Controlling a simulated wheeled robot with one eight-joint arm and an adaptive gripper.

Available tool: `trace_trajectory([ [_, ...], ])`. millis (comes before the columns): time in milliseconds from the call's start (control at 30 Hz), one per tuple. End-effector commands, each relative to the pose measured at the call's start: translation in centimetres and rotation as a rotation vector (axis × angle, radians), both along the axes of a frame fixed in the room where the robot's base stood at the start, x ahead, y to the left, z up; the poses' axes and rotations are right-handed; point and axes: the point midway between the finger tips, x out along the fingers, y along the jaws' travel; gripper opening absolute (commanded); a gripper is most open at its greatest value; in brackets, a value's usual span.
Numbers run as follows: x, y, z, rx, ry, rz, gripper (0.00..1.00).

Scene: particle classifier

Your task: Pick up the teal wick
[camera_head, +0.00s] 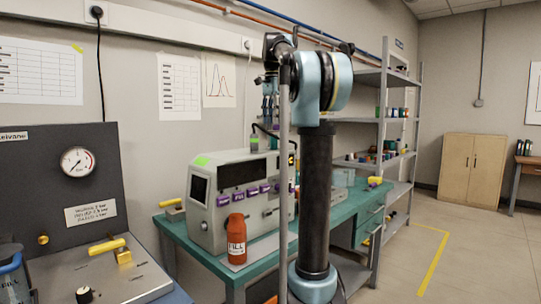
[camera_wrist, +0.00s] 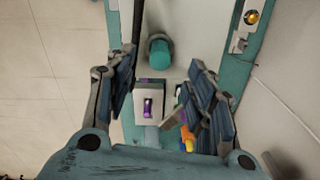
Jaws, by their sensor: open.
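A teal, rounded cylinder (camera_wrist: 160,54), which looks like the teal wick, shows in the upper middle of the wrist view on a pale surface. My gripper (camera_wrist: 163,62) is open, with one dark finger at the left and one at the right of the cylinder in that view. Nothing is seen held between the fingers. I cannot tell the height of the fingers above the cylinder. In the head view I cannot make out the wick; my arm hides part of the bench there.
A white box with a purple part (camera_wrist: 147,106) lies below the cylinder in the wrist view, with an orange and yellow item (camera_wrist: 187,138) near the right finger. In the head view a grey machine (camera_head: 215,208) and an orange FILL bottle (camera_head: 236,242) stand on the teal bench (camera_head: 190,236).

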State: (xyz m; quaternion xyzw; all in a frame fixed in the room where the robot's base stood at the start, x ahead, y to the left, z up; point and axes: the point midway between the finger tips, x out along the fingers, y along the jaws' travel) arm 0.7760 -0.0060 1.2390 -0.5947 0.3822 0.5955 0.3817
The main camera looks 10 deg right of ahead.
Motion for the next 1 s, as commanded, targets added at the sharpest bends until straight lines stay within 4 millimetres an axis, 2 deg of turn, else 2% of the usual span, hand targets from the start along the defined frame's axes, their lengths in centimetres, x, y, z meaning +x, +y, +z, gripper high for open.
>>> trace_trajectory([
  [200, 0.0, 0.0, -3.4, 0.000, 0.000, 0.000, 0.49],
  [533, 0.1, -0.2, -5.5, 0.000, 0.000, 0.000, 0.49],
  [800, 0.4, -0.7, -9.0, 0.000, 0.000, 0.001, 0.49],
  [1000, 0.4, -0.6, -10.0, 0.000, 0.000, 0.000, 0.49],
])
